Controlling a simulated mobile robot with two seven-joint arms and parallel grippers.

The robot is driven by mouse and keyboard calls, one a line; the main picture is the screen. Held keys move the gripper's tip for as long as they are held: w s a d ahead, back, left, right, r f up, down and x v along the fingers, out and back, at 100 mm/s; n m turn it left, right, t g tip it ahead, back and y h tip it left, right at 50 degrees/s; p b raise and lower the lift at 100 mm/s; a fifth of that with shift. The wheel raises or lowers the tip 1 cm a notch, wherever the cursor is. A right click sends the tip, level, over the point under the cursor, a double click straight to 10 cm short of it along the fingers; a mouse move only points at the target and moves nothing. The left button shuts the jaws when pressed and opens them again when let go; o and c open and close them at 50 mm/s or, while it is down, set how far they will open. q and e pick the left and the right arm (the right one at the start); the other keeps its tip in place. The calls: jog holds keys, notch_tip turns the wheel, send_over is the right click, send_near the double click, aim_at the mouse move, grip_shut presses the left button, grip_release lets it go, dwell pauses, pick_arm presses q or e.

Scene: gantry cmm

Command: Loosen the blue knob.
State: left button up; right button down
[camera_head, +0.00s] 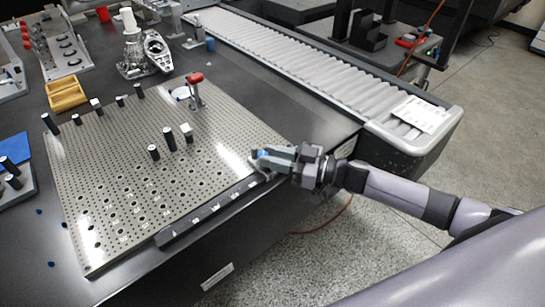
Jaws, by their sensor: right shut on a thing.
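The blue knob (262,154) shows as a small blue patch at the right front corner of the perforated metal plate (100,160). My right gripper (266,157) reaches in from the right and is shut on the blue knob. Its fingers hide most of the knob and whatever it sits on. My left gripper is not in view.
Several black posts (154,152) stand on the plate, and a red-topped clamp (195,90) stands at its back edge. A roller conveyor (300,60) runs along the right side, with a paper sheet (420,114) on its end. A yellow tray (66,94) lies at the left.

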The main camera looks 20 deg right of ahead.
jog(key=shift+w+d+f+n+g+y+b, duration=0.1)
jog(key=shift+w+n+g+y+b, duration=0.1)
jog(key=shift+n+g+y+b, duration=0.35)
jog(key=shift+w+d+f+n+g+y+b, duration=0.15)
jog(key=shift+n+g+y+b, duration=0.15)
jog(key=shift+g, duration=0.35)
jog(key=shift+w+r+n+g+y+b, duration=0.1)
jog(key=shift+n+g+y+b, duration=0.35)
jog(key=shift+n+g+b, duration=0.45)
jog(key=n+g+b, duration=0.1)
jog(key=g+b, duration=0.1)
jog(key=shift+w+r+n+g+y, duration=0.1)
jog(key=shift+n+g+y, duration=0.2)
jog(key=shift+y, duration=0.1)
jog(key=shift+a+r+g, duration=0.1)
jog(key=shift+g, duration=0.2)
jog(key=c, duration=0.9)
grip_release()
